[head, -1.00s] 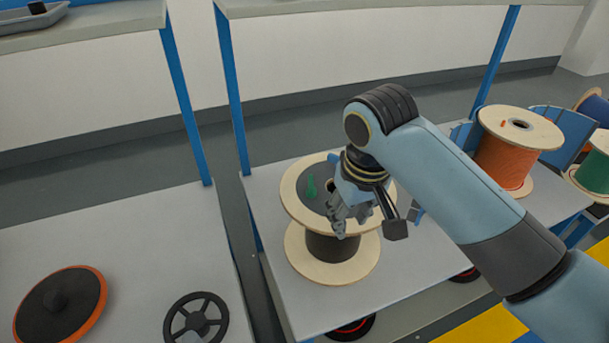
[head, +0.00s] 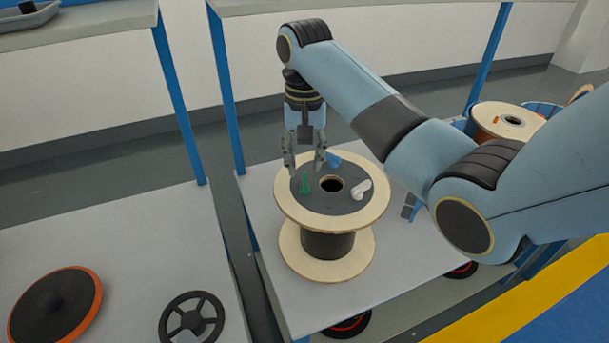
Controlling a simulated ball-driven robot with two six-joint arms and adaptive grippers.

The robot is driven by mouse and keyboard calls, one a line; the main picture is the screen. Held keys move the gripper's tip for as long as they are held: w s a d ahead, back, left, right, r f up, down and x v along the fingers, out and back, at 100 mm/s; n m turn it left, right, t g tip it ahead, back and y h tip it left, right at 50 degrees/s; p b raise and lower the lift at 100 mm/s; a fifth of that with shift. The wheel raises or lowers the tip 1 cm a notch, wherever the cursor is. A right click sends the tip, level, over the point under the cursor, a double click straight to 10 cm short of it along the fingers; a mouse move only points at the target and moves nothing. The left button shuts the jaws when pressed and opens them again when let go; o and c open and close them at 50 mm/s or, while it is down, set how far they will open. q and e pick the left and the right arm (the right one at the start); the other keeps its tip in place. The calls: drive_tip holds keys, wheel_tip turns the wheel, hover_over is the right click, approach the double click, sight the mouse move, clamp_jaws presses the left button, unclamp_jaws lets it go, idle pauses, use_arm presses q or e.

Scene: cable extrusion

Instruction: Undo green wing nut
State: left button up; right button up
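The green wing nut (head: 305,184) stands on the dark top disc of a wooden cable spool (head: 331,212), left of the spool's centre hole. My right gripper (head: 306,170) points down at the wing nut from above and behind. Its two fingers are apart, one to each side of the nut in the picture, and I see nothing between them. I cannot tell whether a finger touches the nut. A white wing nut (head: 362,189) and a blue piece (head: 333,158) are also on the disc. My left gripper is not in view.
The spool stands on a grey table (head: 290,308). An orange cable spool (head: 503,122) stands to the right, partly behind my arm. A black handwheel (head: 193,318) and an orange-rimmed disc (head: 56,308) lie at the lower left. Blue posts (head: 226,90) rise behind.

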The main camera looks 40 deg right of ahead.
sight(305, 178)
wheel_tip(305, 178, down, 4)
drive_tip(key=shift+f, duration=0.1)
clamp_jaws()
